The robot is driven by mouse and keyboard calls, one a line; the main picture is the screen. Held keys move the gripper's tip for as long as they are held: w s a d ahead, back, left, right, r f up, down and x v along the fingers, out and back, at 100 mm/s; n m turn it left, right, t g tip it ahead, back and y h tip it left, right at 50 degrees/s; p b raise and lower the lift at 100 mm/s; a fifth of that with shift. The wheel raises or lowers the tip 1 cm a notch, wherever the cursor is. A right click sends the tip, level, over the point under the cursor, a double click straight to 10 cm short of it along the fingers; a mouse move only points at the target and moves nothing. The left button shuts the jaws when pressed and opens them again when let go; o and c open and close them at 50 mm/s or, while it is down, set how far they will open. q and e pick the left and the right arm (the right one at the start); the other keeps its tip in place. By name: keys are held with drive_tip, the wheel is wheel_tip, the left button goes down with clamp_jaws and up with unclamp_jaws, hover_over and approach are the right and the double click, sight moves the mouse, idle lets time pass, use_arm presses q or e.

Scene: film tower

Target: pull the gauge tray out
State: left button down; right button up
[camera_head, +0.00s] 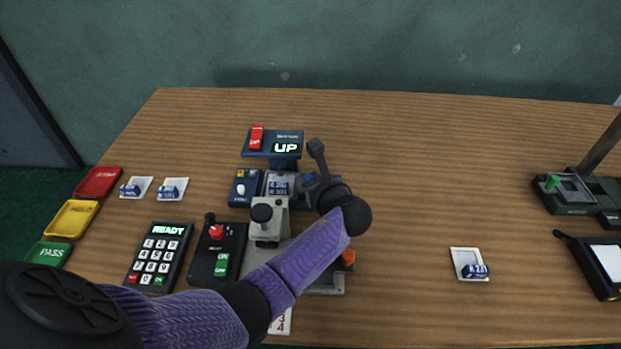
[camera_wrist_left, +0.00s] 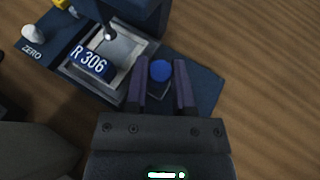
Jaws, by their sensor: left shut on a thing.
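The gauge is a dark blue device (camera_head: 272,143) with a display reading UP on top. Its gauge tray (camera_wrist_left: 130,48) is a grey plate under the probe in the left wrist view, carrying a small blue block marked R 306 (camera_wrist_left: 91,62). My left gripper (camera_wrist_left: 160,90) is shut on this knob, one finger on each side. In the head view my left gripper (camera_head: 310,183) is at the gauge's right side, partly hidden by my wrist. My right gripper is not in view.
A grey stand (camera_head: 268,222) is just in front of the gauge. A keypad reading READY (camera_head: 158,256) and a black switch box (camera_head: 217,254) stand left of it. Red, yellow and green trays (camera_head: 72,219) line the left edge. The table right of the gauge is clear up to a white card (camera_head: 467,261).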

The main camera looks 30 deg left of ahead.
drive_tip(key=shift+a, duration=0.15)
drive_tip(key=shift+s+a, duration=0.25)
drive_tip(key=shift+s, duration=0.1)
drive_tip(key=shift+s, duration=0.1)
